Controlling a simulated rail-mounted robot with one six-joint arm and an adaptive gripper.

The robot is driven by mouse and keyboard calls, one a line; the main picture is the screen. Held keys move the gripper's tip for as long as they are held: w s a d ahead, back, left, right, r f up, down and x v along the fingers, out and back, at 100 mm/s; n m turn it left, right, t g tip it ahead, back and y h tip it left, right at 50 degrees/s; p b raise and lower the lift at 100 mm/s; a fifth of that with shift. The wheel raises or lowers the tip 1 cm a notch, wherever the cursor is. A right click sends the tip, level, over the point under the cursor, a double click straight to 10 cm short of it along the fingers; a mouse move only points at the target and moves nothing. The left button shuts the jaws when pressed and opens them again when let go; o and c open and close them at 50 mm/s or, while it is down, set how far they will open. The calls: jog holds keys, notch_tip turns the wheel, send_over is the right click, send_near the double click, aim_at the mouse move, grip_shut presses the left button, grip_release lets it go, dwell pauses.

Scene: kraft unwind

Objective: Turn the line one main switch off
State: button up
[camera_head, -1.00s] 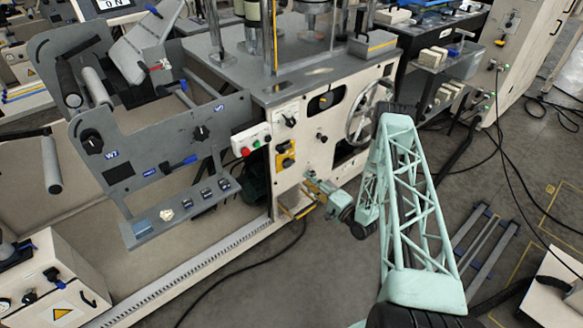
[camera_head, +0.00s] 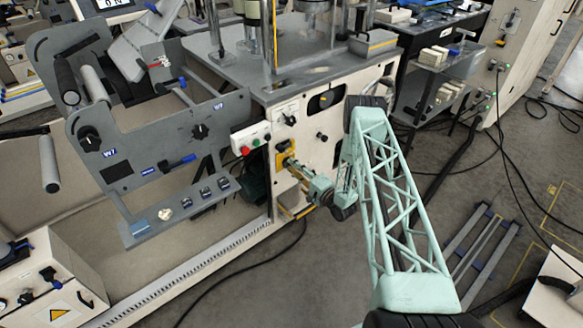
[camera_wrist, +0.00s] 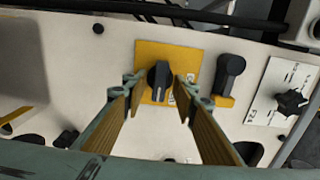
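A black rotary switch (camera_wrist: 158,78) on a square yellow plate (camera_wrist: 148,50) is at the centre of the wrist view; its grip runs roughly up and down in that picture. I cannot read its label. My gripper (camera_wrist: 157,88) is open, with one finger on each side of the switch and visible gaps to it. In the head view, my gripper (camera_head: 289,163) is at the yellow plate (camera_head: 279,160) on the cream machine front and hides most of the switch.
Beside the switch are a black handle on a small yellow base (camera_wrist: 230,75) and a black knob on a white plate (camera_wrist: 291,101). In the head view, a box with red, white and green buttons (camera_head: 251,139) juts out left of the plate. A handwheel is partly hidden by my arm.

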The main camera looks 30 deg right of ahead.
jog(key=shift+w+a, duration=0.15)
jog(key=shift+w, duration=0.45)
jog(key=shift+c, duration=0.6)
jog(key=c, duration=0.7)
